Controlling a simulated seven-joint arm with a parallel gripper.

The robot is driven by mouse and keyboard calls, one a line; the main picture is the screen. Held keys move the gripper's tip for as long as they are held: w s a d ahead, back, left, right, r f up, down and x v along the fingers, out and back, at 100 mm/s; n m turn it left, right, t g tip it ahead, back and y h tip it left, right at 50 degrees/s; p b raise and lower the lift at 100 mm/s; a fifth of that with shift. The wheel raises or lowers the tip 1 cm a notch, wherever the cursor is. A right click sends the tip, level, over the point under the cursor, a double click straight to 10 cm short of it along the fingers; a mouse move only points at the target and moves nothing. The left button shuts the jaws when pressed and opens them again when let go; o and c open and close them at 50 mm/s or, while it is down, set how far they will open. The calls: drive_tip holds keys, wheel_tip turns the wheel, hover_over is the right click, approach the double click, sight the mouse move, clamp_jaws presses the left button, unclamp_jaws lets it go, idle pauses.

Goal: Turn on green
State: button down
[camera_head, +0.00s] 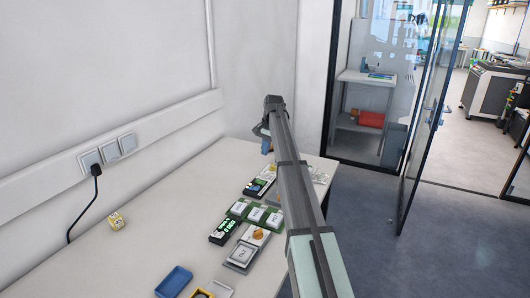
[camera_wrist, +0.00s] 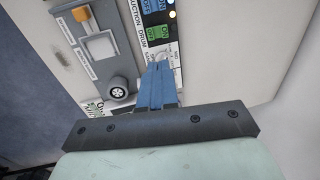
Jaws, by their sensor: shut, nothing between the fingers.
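In the wrist view, a green switch or button (camera_wrist: 158,33) with small lettering sits on a black strip of a labelled panel, near the top of the picture. A blue one (camera_wrist: 155,6) is above it, cut by the top edge. My gripper (camera_wrist: 159,66) is shut and empty, its blue fingers side by side. The fingertips are just below the green part and overlap a pale round part of the panel; I cannot tell whether they touch it.
In the wrist view, a round black knob (camera_wrist: 118,89) and a white square (camera_wrist: 101,47) sit left of the fingers. The table's left side is mostly clear.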

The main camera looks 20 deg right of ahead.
sight(258, 180)
drive_tip(key=shift+w+a+r, duration=0.1)
drive_tip(key=shift+w+a, duration=0.35)
drive_tip(key=f, duration=0.4)
drive_tip(key=w+a+f, duration=0.1)
drive_tip(key=f, duration=0.8)
drive_tip(key=shift+w+a+f, duration=0.35)
